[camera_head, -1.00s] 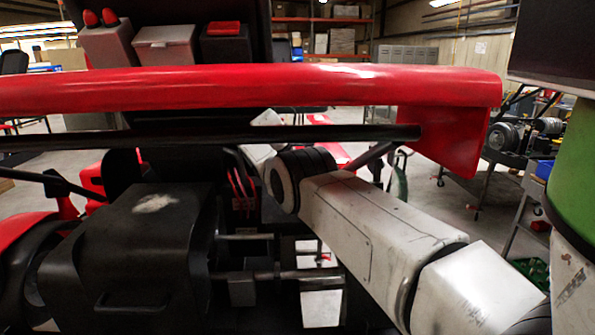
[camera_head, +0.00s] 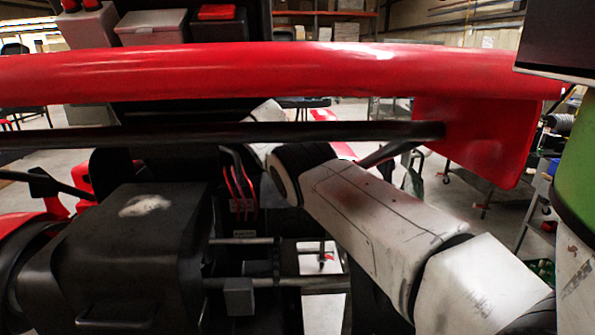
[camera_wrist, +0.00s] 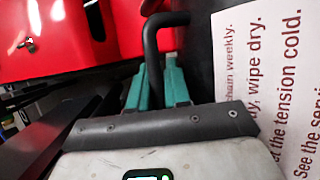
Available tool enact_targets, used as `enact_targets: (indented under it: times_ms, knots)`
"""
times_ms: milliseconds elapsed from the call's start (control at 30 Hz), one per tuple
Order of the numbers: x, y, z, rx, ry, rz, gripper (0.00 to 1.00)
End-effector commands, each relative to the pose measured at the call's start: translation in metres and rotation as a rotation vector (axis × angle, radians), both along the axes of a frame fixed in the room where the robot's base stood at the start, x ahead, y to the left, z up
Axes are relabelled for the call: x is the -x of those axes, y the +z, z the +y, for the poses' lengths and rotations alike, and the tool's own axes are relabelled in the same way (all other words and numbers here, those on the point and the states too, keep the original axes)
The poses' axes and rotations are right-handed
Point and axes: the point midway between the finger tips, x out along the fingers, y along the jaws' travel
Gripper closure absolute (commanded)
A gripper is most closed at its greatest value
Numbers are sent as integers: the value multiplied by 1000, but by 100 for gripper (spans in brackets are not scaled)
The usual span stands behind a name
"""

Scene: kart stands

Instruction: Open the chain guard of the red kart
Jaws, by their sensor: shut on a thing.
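In the wrist view my gripper (camera_wrist: 157,76) has teal fingers shut on a black bent bar handle (camera_wrist: 151,38). The handle curves over at its top toward a dark panel on the right, which looks like the chain guard (camera_wrist: 199,68). A white label with red text about the chain (camera_wrist: 270,75) lies beside it. In the head view the red kart (camera_head: 240,75) shows its long red rear bar, with my white arm reaching in beneath it. My gripper and the held handle are hidden in that view. I cannot tell how far the guard is open.
A black tube (camera_head: 300,133) runs under the red bar, close above my arm. A black housing (camera_head: 135,240) with its own handle fills the lower left. Metal rods (camera_head: 290,283) cross the gap beside my arm. Grey bins (camera_head: 152,27) stand behind.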

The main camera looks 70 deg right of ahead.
Motion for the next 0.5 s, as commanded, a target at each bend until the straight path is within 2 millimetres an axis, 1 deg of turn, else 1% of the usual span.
enact_targets:
  times_ms: [33, 167, 200, 233, 500]
  knots:
    - [-3, 0, 1, 1, 5, -6, 100]
    - [-3, 0, 1, 1, 5, -6, 100]
    - [-3, 0, 1, 1, 5, -6, 80]
    - [-3, 0, 1, 1, 5, -6, 77]
    - [-2, 1, 1, 0, 2, -3, 77]
